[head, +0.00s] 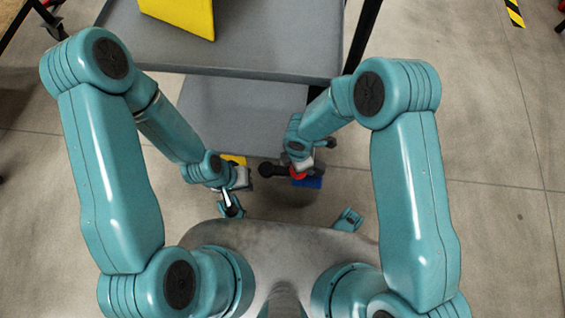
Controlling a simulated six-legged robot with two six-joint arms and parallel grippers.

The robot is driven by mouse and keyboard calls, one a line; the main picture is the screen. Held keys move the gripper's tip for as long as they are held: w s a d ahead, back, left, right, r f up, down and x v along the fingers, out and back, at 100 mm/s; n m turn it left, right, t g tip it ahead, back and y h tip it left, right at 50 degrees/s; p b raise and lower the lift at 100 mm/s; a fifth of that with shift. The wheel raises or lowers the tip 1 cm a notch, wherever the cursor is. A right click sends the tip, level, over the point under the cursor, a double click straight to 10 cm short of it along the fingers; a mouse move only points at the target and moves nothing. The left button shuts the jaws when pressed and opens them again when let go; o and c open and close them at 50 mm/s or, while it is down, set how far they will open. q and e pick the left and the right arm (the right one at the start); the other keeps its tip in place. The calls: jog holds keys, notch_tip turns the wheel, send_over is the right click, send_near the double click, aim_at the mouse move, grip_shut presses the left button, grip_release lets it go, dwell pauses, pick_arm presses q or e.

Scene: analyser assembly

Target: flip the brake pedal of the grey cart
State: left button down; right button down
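The grey cart (255,45) stands ahead of me, with a lower grey shelf (235,115) under its top. Near the shelf's front edge is a small red part (298,174), which may be the brake pedal, beside a blue piece (308,183). My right gripper (300,168) is down at the red part, partly covering it; I cannot tell whether they touch. My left gripper (243,178) is low by the shelf's front left corner, to the left of the red part. The fingers of both grippers are too small to read. A dark rounded part (268,170) lies between the grippers.
A yellow panel (182,14) stands on the cart's top. A small yellow patch (234,160) shows behind my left gripper. A black post (362,35) rises at the cart's right. Grey floor lies open to the right, with yellow-black tape (515,13) far back.

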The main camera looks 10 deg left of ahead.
jog(key=shift+f+b, duration=1.4)
jog(key=shift+f, duration=0.05)
dwell(0.8)
jog(key=shift+r, duration=0.1)
notch_tip(320, 180, up, 7)
jog(key=p, duration=0.6)
dwell(0.5)
